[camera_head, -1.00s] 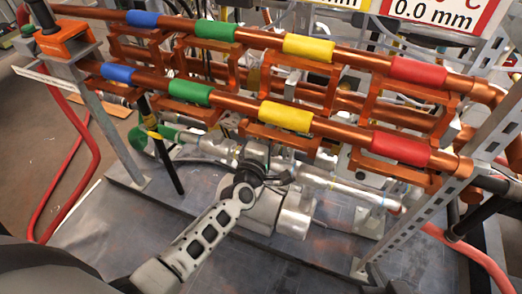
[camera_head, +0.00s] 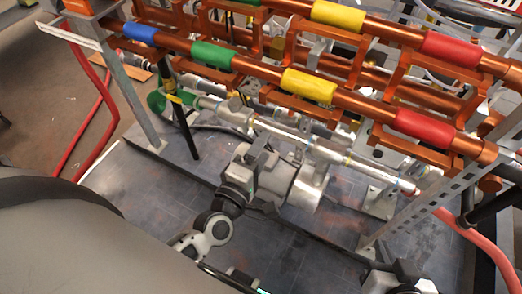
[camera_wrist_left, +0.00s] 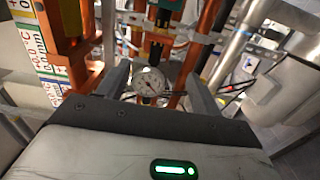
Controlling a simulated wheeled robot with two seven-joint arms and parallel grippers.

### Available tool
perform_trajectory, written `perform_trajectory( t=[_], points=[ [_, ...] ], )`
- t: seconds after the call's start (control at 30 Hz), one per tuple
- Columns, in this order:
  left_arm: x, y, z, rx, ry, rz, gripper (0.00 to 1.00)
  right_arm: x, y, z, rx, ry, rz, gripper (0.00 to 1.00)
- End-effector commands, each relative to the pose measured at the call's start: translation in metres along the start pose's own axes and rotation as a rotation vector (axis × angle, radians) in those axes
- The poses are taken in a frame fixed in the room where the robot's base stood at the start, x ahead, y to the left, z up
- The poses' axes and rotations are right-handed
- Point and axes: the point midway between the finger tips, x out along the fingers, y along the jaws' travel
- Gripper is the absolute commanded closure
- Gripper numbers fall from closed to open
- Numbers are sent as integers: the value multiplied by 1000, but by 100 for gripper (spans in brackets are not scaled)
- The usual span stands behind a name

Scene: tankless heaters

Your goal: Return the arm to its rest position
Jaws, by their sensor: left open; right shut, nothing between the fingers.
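A round dial gauge (camera_wrist_left: 149,82) appears between the fingers in that view, further off. The dark-jointed left arm (camera_head: 212,226) comes up from the bottom. My right gripper (camera_head: 385,272) is low at the bottom right edge, by the foot of a metal post. It is shut and empty, its fingertips hard to make out.
Copper pipes with blue, green, yellow and red (camera_head: 425,127) bands cross above the grippers. A silver pipe (camera_head: 315,145) runs lower down. A perforated metal post (camera_head: 425,205) stands at right, a red hose (camera_head: 482,255) beyond it. Grey floor plate (camera_head: 160,205) is clear at left.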

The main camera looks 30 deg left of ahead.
Motion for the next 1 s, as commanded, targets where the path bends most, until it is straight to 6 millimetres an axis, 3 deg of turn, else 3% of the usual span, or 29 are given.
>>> perform_trajectory(
  t=[0.47, 0.57, 0.73, 0.9, 1.0],
  points=[
    [-1, 0, 3, 28, -16, -6, 35, -1, 0, -2, 0, 3, 0, 100],
    [-10, 2, 19, 212, -112, -35, 35, -1, 0, -2, -1, 0, 1, 100],
    [-44, -10, 48, 834, -389, -136, 35, -2, 0, 0, -4, -10, 3, 100],
    [-75, -28, 40, 1321, -587, -239, 35, -2, 1, 2, -7, -16, 5, 100],
    [-83, -33, 34, 1443, -638, -273, 35, -2, 1, 1, -8, -15, 6, 100]
  ],
)
